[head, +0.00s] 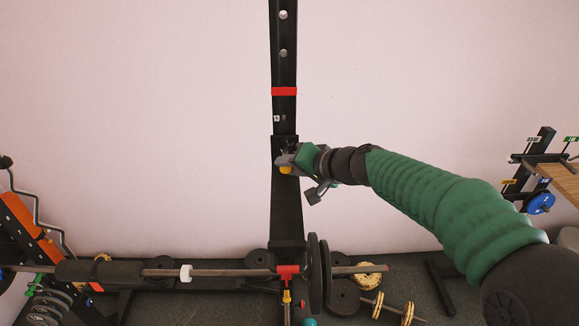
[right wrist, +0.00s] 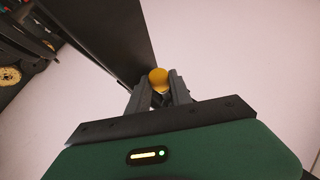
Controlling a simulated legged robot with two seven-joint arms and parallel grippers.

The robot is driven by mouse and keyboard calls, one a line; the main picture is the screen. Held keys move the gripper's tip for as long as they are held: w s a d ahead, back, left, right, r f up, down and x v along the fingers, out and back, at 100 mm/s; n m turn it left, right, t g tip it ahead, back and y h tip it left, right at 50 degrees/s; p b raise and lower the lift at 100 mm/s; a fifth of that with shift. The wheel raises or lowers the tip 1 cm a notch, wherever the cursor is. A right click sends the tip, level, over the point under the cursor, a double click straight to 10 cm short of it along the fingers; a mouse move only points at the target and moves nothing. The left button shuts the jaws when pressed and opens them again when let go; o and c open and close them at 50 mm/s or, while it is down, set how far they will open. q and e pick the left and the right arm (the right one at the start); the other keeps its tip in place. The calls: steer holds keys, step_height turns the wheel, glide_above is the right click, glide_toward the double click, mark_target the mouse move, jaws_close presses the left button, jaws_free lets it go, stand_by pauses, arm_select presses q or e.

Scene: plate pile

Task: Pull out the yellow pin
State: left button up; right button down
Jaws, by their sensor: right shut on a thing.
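The yellow pin (head: 285,170) shows as a small round yellow knob at the side of the black upright post (head: 286,215). My right gripper (head: 287,161) is at the post, beside the knob. In the right wrist view the yellow pin (right wrist: 158,77) sits between the two grey fingers of my right gripper (right wrist: 159,90), which are shut on it. The pin's shaft is hidden, so I cannot tell how far it is in the post. My left gripper is not in view.
A barbell (head: 215,272) with black plates crosses the foot of the post. Small yellow-plated dumbbells (head: 393,308) lie on the dark floor. A rack (head: 545,165) with a blue plate (head: 540,203) stands at the right. The pale wall behind is clear.

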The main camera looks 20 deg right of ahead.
steer(key=shift+s+a+f+b, duration=0.1)
steer(key=shift+s+a+b, duration=0.1)
steer(key=shift+s+b, duration=0.5)
steer(key=shift+s+a+r+b, duration=0.1)
steer(key=shift+s+a+b, duration=0.15)
steer(key=shift+s+b, duration=0.4)
steer(key=shift+s+a+f+b, duration=0.15)
steer(key=shift+s+b, duration=0.25)
steer(key=shift+s, duration=0.5)
steer(key=shift+s+a+r, duration=0.15)
steer(key=shift+s+r, duration=0.05)
steer(key=shift+s, duration=0.05)
